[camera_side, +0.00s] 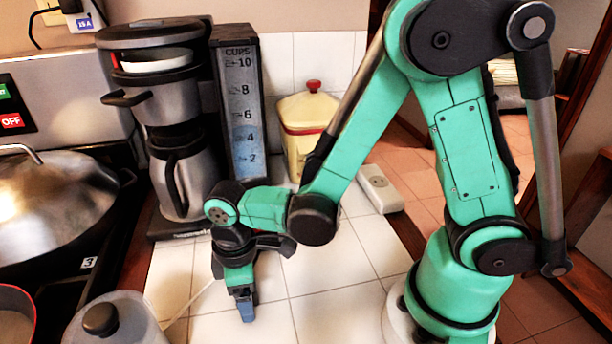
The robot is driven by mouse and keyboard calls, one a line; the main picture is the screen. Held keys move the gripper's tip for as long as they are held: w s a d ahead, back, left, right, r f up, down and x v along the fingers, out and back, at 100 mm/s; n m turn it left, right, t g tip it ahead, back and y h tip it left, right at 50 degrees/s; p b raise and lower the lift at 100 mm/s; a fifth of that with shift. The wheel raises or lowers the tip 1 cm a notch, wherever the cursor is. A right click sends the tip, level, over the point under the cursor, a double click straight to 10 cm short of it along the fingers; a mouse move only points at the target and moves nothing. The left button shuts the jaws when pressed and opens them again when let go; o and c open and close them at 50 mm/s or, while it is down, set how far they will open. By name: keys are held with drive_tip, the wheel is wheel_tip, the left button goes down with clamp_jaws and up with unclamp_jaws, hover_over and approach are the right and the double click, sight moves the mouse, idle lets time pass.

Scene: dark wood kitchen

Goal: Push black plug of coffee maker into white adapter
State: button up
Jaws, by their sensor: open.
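The coffee maker (165,80) stands at the back left of the tiled counter, with its steel carafe (183,177) in it. My gripper (244,302) is low over the tiles, in front and to the right of the coffee maker, pointing down and open. I see nothing held in it. A black plug (71,5) shows at the upper left wall by a "15 A" label.
A yellow canister with a red knob (308,120) stands at the back. A domed pan lid (50,205) covers the stove at left. A grey lid with a black knob (101,320) is at the front left. Tiles right of my gripper are clear.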

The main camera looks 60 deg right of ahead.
drive_tip(key=shift+c, duration=0.3)
clamp_jaws()
drive_tip(key=shift+r, duration=0.2)
wheel_tip(320, 180, up, 20)
drive_tip(key=shift+f, duration=0.2)
idle(0.3)
drive_tip(key=shift+d, duration=0.1)
drive_tip(key=d+f+m, duration=0.3)
drive_tip(key=d+m, duration=0.2)
drive_tip(key=d, duration=0.7)
drive_tip(key=d+f+m, duration=0.3)
drive_tip(key=d+m, duration=0.3)
drive_tip(key=d, duration=0.5)
drive_tip(key=s+d+f+m, duration=0.1)
drive_tip(key=s+d+m, duration=0.1)
drive_tip(key=d, duration=0.2)
drive_tip(key=s+d+f+m, duration=0.1)
drive_tip(key=s+d+m, duration=0.1)
drive_tip(key=d, duration=0.2)
drive_tip(key=s+d+f+m, duration=0.1)
drive_tip(key=s+d+m, duration=0.2)
drive_tip(key=d, duration=0.2)
drive_tip(key=shift+s+f, duration=0.1)
drive_tip(key=shift+f, duration=0.3)
